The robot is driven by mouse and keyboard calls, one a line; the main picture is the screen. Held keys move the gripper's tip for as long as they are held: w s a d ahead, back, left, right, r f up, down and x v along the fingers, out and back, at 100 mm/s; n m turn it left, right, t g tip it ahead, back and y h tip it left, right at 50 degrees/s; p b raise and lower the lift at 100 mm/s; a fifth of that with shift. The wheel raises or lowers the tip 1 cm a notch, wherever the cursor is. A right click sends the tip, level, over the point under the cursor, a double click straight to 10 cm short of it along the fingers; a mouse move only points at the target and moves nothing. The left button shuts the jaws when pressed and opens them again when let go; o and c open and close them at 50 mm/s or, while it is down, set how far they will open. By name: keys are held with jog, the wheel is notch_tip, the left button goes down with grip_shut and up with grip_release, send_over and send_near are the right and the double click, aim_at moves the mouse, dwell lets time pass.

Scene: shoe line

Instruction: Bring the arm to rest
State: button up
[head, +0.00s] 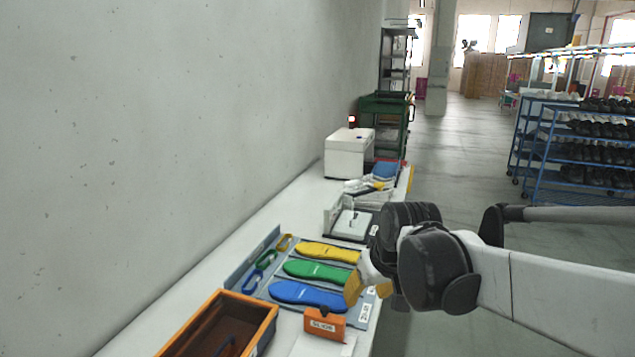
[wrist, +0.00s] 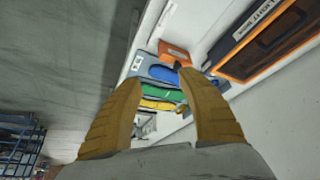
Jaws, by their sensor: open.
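My gripper (head: 362,285) is at the end of my arm, which reaches in from the right in the head view. It hangs near the right edge of the long white bench (head: 138,333). In the wrist view its two yellow fingers (wrist: 158,95) are spread wide apart, with nothing between them. Past the fingertips, a blue insole (wrist: 163,74), a green insole (wrist: 158,91) and a yellow insole (head: 328,252) lie side by side on a grey-blue board. My gripper covers part of the board's right side in the head view.
An orange-rimmed crate (head: 270,318) and a small orange block (head: 324,323) are at the near end. A white box (head: 348,153) with a red light stands farther along. A wall borders the left. Blue shoe racks (head: 575,150) stand right, beyond open floor (head: 462,140).

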jog(key=s+d+f+m, duration=0.1)
jog(key=s+d, duration=0.1)
jog(key=s, duration=0.4)
jog(key=s+d+f+m+t+h+b, duration=0.1)
jog(key=s+d, duration=0.2)
jog(key=s, duration=0.3)
jog(key=s+d+f+m+t, duration=0.1)
jog(key=s+d, duration=0.2)
jog(key=s, duration=0.4)
jog(key=shift+d+f+b, duration=0.2)
jog(key=shift+d+b, duration=0.05)
jog(key=shift+b, duration=0.1)
dwell(0.7)
